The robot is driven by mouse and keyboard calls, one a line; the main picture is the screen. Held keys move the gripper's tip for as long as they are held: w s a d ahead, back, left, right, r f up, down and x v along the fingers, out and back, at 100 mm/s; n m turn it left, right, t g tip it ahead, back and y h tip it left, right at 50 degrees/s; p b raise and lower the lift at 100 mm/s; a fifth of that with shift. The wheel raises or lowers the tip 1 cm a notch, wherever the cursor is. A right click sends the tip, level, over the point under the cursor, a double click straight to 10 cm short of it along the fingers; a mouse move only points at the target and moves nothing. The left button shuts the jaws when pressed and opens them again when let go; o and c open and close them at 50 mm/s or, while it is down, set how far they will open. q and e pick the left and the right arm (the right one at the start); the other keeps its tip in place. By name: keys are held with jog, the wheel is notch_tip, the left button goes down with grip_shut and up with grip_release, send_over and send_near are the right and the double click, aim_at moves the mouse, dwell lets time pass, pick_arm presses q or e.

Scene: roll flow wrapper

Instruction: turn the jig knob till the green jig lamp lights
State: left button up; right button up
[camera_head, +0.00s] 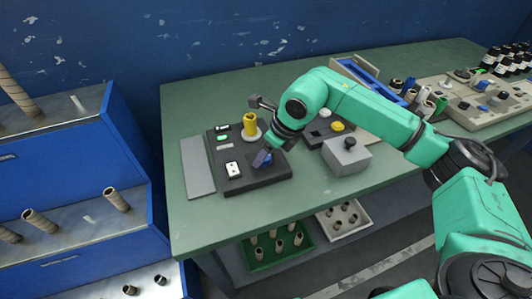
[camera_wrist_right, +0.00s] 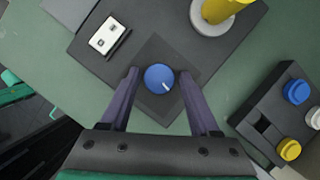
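The jig is a dark base (camera_head: 262,180) on the green bench, with a yellow cylinder (camera_head: 250,125) standing on it. Its blue knob (camera_wrist_right: 159,78) has a white pointer mark toward the lower right in the right wrist view. My right gripper (camera_wrist_right: 159,77) is open, its two fingers on either side of the knob with gaps showing. In the head view this gripper (camera_head: 262,158) is over the jig's right part and partly hides the knob. A small green patch (camera_head: 222,137) shows on the jig's back left; I cannot tell whether it is lit. My left gripper is not in view.
A white two-dot block (camera_head: 233,168) sits on the jig. A grey plate (camera_head: 198,167) lies left of it. A grey box (camera_head: 346,156) and a dark button panel (camera_wrist_right: 290,118) stand to the right. Blue shelving (camera_head: 130,150) with cardboard tubes is at the left.

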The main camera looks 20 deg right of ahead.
jog(key=shift+o, duration=0.3)
jog(key=v, duration=1.4)
jog(key=shift+r+b, duration=0.25)
jog(key=shift+b, duration=0.1)
jog(key=shift+s+d, duration=0.1)
